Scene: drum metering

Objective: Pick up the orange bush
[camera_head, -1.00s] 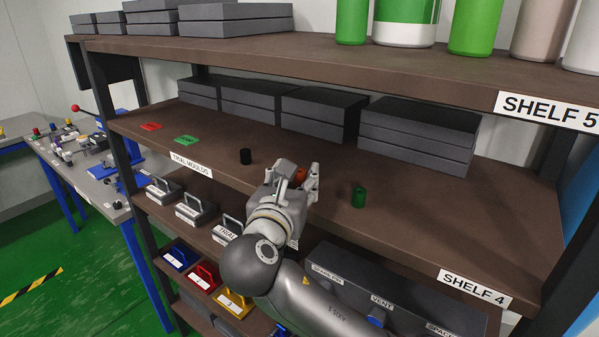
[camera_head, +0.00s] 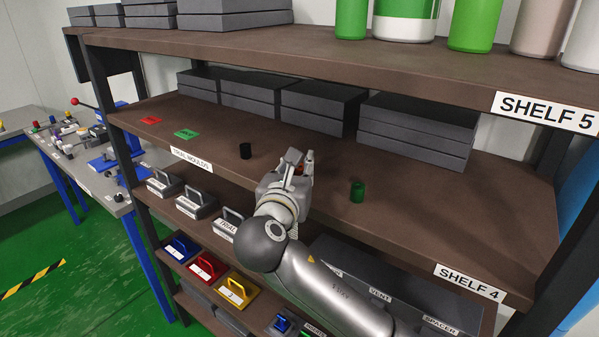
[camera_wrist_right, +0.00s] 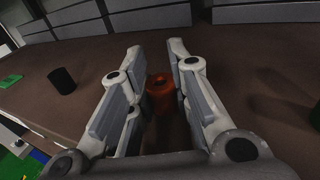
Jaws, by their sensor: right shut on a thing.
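The orange bush (camera_wrist_right: 161,92) is a short cylinder with a hole in its top. In the right wrist view it stands upright between the two fingers of my right gripper. In the head view my right gripper (camera_head: 300,163) is over the front part of the SHELF 4 board and mostly hides the bush. The gripper is shut on the orange bush. I cannot tell whether the bush touches the shelf. My left gripper is not in view.
A black bush (camera_head: 245,151) stands left of the gripper and a green bush (camera_head: 357,191) right of it. Grey boxes (camera_head: 415,135) line the shelf's back. The upper shelf (camera_head: 330,50) hangs above. Handled blocks (camera_head: 195,204) sit below.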

